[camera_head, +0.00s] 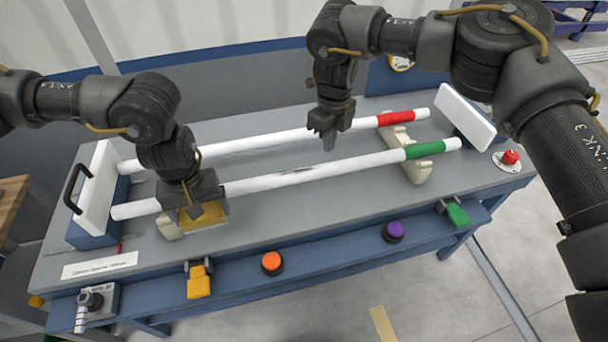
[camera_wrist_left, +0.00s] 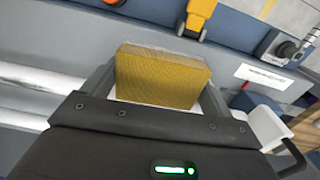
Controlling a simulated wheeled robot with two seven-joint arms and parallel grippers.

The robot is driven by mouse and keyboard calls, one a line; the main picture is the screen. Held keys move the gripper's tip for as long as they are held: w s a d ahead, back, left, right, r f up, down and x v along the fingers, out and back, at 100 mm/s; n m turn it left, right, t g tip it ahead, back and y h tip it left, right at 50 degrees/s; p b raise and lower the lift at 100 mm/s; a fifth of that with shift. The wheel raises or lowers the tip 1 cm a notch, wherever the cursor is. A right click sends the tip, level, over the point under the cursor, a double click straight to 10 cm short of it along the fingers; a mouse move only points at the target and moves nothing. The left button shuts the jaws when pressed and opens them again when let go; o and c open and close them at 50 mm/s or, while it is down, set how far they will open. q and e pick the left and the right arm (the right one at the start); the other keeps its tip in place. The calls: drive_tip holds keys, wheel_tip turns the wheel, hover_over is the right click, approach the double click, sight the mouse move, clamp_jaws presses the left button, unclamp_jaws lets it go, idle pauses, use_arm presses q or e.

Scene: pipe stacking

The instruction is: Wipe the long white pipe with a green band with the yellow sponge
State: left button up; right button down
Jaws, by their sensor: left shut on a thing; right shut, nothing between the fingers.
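The long white pipe with a green band (camera_head: 300,176) lies in front on the grey bench top, its green band near the right end. Dark smudges show near its middle. My left gripper (camera_head: 200,212) is shut on the yellow sponge (camera_head: 212,215), over the pipe's left part. The sponge (camera_wrist_left: 165,75) fills the jaws in the left wrist view. I cannot tell whether it touches the pipe. My right gripper (camera_head: 329,140) is shut and empty, between the two pipes and near the middle.
A white pipe with a red band (camera_head: 270,139) lies behind, also smudged. White end plates stand at left (camera_head: 97,182) and right (camera_head: 466,117). A cream support (camera_head: 408,155) holds the pipes. Orange (camera_head: 272,262), purple (camera_head: 394,231) and red (camera_head: 510,157) buttons sit along the edges.

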use_arm(q)
drive_tip(key=shift+f+b, duration=0.6)
drive_tip(key=shift+f, duration=0.15)
use_arm(e)
wheel_tip(320, 180, up, 10)
drive_tip(key=shift+r, duration=0.25)
